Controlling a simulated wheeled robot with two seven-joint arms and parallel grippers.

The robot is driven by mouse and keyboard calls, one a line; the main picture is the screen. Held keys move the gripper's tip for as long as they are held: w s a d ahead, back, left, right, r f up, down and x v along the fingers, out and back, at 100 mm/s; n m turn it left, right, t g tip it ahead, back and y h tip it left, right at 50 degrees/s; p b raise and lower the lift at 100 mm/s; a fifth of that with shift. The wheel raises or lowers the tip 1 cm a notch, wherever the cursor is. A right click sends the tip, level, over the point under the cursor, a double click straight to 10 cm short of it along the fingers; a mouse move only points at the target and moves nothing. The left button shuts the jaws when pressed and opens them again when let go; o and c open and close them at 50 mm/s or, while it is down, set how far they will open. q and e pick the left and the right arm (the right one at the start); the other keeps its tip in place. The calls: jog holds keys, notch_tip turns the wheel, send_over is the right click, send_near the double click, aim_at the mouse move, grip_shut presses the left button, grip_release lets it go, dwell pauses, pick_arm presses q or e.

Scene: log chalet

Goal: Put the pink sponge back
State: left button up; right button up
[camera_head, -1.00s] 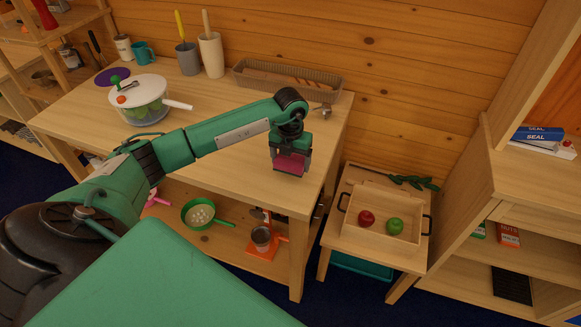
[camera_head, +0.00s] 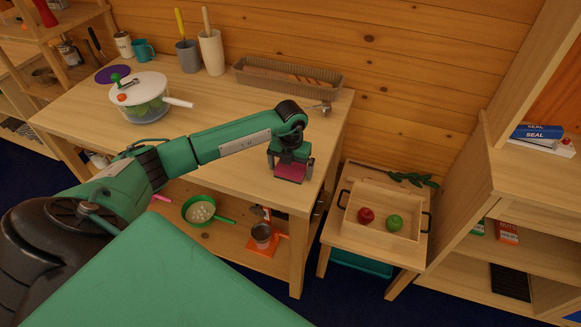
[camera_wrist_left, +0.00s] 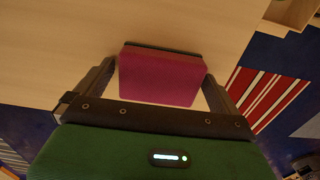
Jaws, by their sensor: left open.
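The pink sponge (camera_head: 290,172) lies on the wooden table (camera_head: 235,185) near its right front corner. In the left wrist view the sponge (camera_wrist_left: 160,78) is a pink block with a dark edge along its far side. My left gripper (camera_head: 290,175) is over it. In the wrist view the open fingers of my left gripper (camera_wrist_left: 160,88) stand on either side of the sponge, with a gap visible on each side. My right gripper is in neither view.
A pot with a lid (camera_head: 143,98) stands at the table's left. A basket (camera_head: 288,77), a grey cup (camera_head: 189,57) and a tall holder (camera_head: 211,54) line the back. A small side table holds a wooden tray (camera_head: 383,233) with a red and a green fruit.

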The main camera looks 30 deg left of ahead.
aim_at(291, 167)
pick_arm(q)
jog(key=shift+r, duration=0.25)
notch_tip(291, 167, up, 12)
jog(key=b, duration=0.3)
jog(key=shift+f, duration=0.1)
